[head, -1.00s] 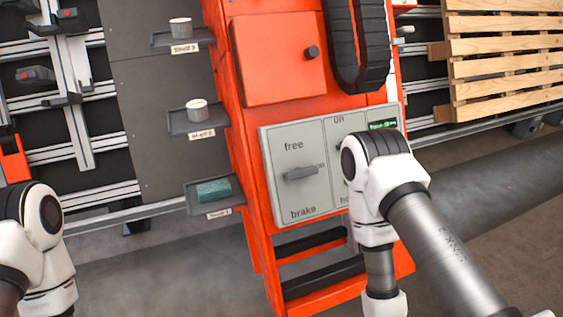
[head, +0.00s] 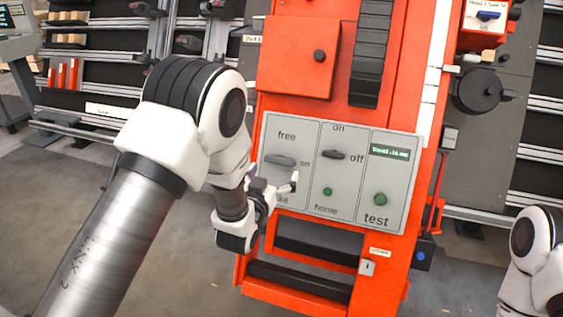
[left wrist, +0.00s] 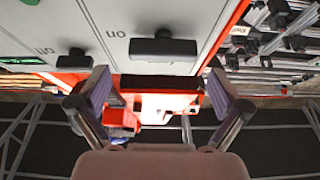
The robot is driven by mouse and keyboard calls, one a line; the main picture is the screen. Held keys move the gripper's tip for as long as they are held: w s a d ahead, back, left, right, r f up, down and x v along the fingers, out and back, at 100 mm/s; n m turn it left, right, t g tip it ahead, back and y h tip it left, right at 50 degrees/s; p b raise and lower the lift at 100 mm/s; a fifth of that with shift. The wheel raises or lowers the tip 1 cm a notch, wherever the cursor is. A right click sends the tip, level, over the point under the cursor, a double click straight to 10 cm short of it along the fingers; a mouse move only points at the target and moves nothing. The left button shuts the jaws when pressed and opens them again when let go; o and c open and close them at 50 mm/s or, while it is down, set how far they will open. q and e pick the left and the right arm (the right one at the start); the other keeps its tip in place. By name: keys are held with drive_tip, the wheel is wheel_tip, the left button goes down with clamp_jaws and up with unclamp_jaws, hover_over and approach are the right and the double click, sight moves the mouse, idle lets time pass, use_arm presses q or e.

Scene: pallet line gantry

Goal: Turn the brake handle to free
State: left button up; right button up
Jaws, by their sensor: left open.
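The brake handle (head: 281,161) is a grey bar lying about level on the light grey panel (head: 352,208), with "free" above it and a partly hidden "brake" label below. In the left wrist view the panel appears upside down, and the brake handle (left wrist: 163,46) shows as a dark bar ahead of the fingers. My left gripper (head: 277,187) is just below the handle in the head view. Its fingers (left wrist: 158,88) are spread, with nothing between them, apart from the handle. My right arm shows at the right edge; its gripper is out of view.
An on/off switch (head: 334,154), a green home button (head: 327,191) and a green test button (head: 380,199) sit beside the handle. The panel is on an orange cabinet (head: 285,60). A dark round part (head: 478,90) is at the right. Floor is open at lower left.

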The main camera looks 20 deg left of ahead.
sight(279, 163)
use_arm(q)
drive_tip(key=w, duration=0.5)
drive_tip(key=shift+a+f+b, duration=0.15)
drive_tip(key=shift+f+b, duration=0.1)
drive_tip(key=shift+b, duration=0.1)
drive_tip(key=shift+w+r, duration=0.1)
drive_tip(key=shift+w, duration=0.3)
drive_tip(key=shift+c, duration=0.4)
drive_tip(key=c, duration=0.8)
drive_tip(key=shift+c, duration=0.2)
